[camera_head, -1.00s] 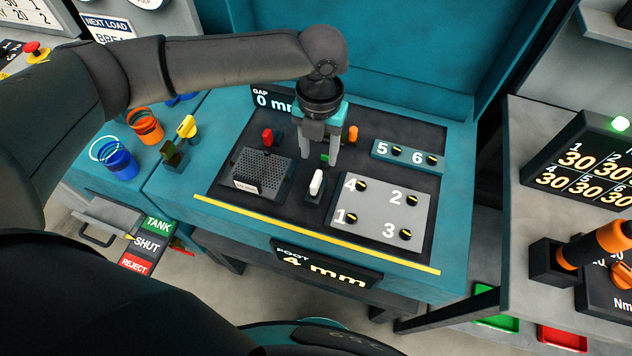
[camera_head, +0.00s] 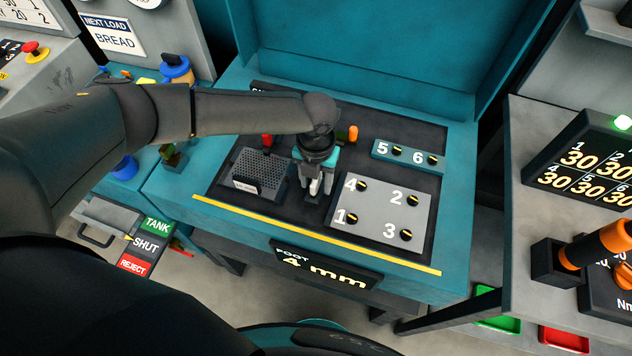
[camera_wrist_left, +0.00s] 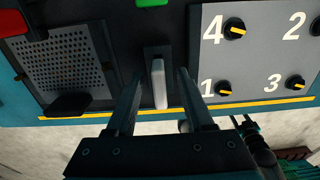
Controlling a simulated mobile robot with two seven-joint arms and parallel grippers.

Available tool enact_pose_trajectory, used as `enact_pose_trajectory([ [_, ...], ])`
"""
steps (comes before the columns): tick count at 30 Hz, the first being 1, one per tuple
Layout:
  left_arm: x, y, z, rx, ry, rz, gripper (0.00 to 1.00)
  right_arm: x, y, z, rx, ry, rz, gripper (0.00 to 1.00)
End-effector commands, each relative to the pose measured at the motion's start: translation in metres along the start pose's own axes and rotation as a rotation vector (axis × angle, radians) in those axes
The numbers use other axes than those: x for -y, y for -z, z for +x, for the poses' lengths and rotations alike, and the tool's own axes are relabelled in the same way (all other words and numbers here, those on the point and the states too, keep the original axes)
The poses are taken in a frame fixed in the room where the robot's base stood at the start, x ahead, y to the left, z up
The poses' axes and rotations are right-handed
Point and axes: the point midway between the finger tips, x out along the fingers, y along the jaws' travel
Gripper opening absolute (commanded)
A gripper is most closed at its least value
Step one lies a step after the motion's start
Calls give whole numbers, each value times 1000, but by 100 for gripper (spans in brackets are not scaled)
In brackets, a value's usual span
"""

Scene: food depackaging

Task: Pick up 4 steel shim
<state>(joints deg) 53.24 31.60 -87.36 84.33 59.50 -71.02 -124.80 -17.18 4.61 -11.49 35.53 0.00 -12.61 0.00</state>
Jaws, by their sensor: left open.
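A pale, upright piece (camera_wrist_left: 159,84), which I take to be the steel shim, stands in a dark holder (camera_wrist_left: 154,53) on the bench's dark panel. My left gripper (camera_head: 316,184) is open and low over this holder. In the left wrist view, its two fingers (camera_wrist_left: 160,88) are on either side of the pale piece, with a visible gap on each side. In the head view, the gripper mostly hides the piece and holder. I cannot tell whether the fingertips reach below its top. My right gripper is not in view.
A perforated box (camera_head: 262,168) is close on the left. A grey plate (camera_head: 378,216) with knobs 1 to 4 is close on the right. An orange peg (camera_head: 353,133) and a red knob (camera_head: 266,140) stand behind. A display reads 4 mm (camera_head: 325,271).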

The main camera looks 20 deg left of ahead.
Motion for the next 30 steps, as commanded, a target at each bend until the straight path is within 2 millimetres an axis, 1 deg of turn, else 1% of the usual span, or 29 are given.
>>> enact_pose_trajectory([
  [3,0,0,0,0,0,0,52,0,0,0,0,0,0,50],
  [17,0,0,-1,0,0,-1,1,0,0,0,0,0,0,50],
  [30,0,0,-1,0,0,-1,0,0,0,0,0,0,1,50],
])
